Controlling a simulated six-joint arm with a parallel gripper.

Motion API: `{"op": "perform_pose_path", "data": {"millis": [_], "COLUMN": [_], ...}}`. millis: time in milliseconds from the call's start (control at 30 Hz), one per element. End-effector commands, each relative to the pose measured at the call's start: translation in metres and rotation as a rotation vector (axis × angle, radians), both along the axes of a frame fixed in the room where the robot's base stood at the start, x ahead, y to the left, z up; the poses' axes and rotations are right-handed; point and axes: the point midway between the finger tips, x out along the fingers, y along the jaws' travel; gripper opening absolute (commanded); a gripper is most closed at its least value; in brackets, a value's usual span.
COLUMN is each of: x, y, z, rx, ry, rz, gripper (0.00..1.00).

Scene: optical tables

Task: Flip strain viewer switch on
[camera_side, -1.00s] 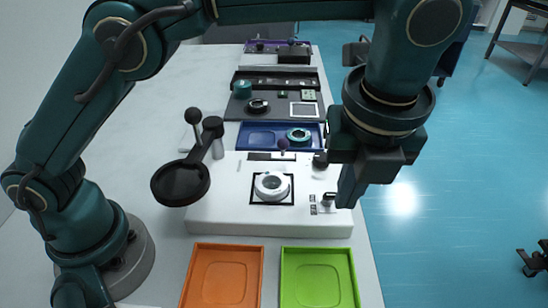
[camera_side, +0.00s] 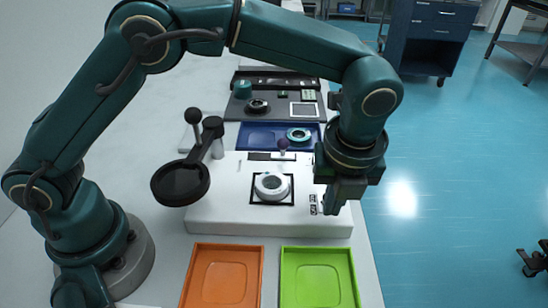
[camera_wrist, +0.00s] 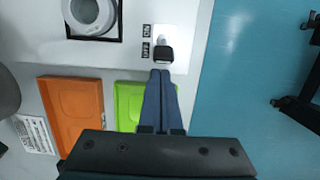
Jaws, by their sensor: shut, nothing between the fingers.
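The strain viewer is a white box (camera_side: 225,213) with a round white ring (camera_side: 272,186) on a black square. The ring also shows at the top left of the wrist view (camera_wrist: 92,14). The switch (camera_wrist: 163,52), a dark knob on a light stem, sits near the box's edge, beside two small black labels (camera_wrist: 146,40). The knob lies level with the lower label. My gripper (camera_side: 333,211) is shut and empty over the box's right side, mostly hiding the switch in the side view. In the wrist view the fingertips (camera_wrist: 160,74) are just below the knob; contact cannot be told.
An orange tray (camera_side: 195,280) and a green tray (camera_side: 290,280) lie in front of the box. A dark magnifier on a stand (camera_side: 180,184) is at its left. A blue tray (camera_side: 238,135) lies behind.

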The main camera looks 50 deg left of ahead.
Motion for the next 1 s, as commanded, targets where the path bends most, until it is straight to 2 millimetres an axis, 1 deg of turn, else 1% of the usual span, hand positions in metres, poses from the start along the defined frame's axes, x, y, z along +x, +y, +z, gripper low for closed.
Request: {"op": "perform_pose_path", "data": {"millis": [100, 467, 1000], "x": [0.0027, 0.0028, 0.0061], "y": [0.0026, 0.0029, 0.0062], "z": [0.0024, 0.0029, 0.0061], "rx": [-0.001, -0.002, -0.064], "ry": [-0.001, 0.001, 0.063], "rz": [0.0, 0.0, 0.001], "gripper": [0.0, 0.0, 0.0]}}
